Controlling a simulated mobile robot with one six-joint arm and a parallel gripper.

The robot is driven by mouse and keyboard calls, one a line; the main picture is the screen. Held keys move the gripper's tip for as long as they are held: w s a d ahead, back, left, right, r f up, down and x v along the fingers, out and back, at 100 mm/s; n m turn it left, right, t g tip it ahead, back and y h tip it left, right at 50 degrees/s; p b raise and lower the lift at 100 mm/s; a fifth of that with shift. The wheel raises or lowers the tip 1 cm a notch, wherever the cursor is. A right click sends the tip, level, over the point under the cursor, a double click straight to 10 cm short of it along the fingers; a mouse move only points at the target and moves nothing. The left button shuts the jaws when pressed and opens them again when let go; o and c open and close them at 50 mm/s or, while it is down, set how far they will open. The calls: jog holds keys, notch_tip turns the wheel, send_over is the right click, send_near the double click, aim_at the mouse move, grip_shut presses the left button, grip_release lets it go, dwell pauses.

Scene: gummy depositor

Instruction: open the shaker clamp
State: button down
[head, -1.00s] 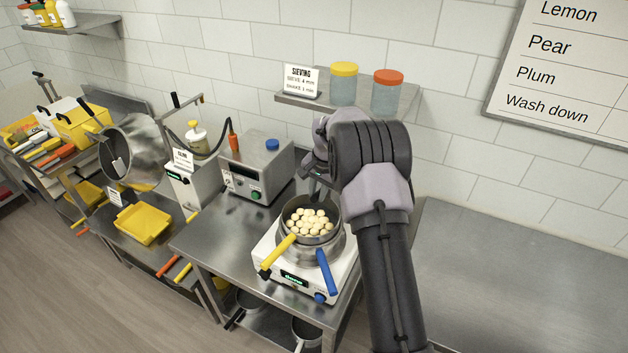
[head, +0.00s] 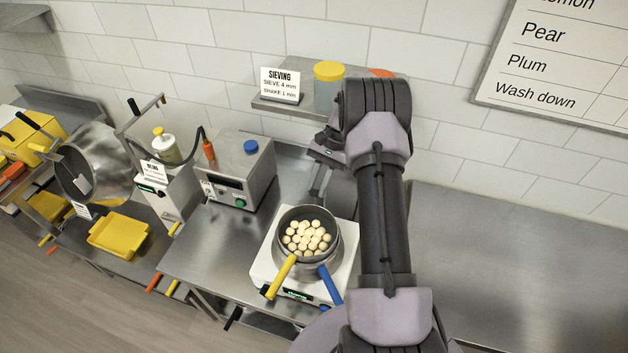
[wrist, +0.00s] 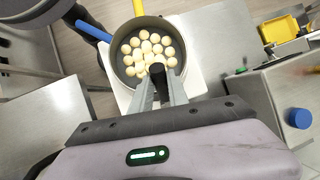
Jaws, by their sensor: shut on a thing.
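The shaker (head: 262,268) is a white box with a green-lit display on the steel table. A dark round sieve pan (head: 337,232) holding cream balls (head: 308,238) sits on it, with a yellow handle (head: 281,272) and a blue handle (head: 330,284) at the front. My gripper (head: 317,192) reaches down at the back edge of the pan. In the wrist view my gripper (wrist: 161,90) is shut on a small dark upright piece, likely the clamp lever (wrist: 157,71), at the pan's rim. The rest of the clamp is hidden by the fingers, so its state is unclear.
A grey control box (head: 238,172) with a blue cap stands left of the shaker. A wall shelf (head: 282,107) with a sieving sign (head: 280,85) and jars (head: 328,86) is behind my arm. The steel counter (head: 500,270) at right is bare.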

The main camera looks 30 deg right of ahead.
dwell(0.4)
jog(key=c, duration=1.3)
grip_release()
jog(key=shift+r, duration=0.4)
jog(key=r, duration=0.1)
jog(key=r+b, duration=0.1)
jog(key=shift+s+a+r, duration=0.1)
jog(key=shift+s+r, duration=0.2)
jog(key=s+a+b, duration=0.1)
jog(key=s+a, duration=0.1)
jog(key=s, duration=0.2)
jog(key=s+a+r+b, duration=0.1)
jog(key=s+a, duration=0.1)
jog(key=s, duration=0.3)
jog(key=s+a+b, duration=0.1)
jog(key=s+a, duration=0.1)
jog(key=s, duration=0.3)
jog(key=shift+a+r, duration=0.15)
jog(key=shift+r, duration=0.1)
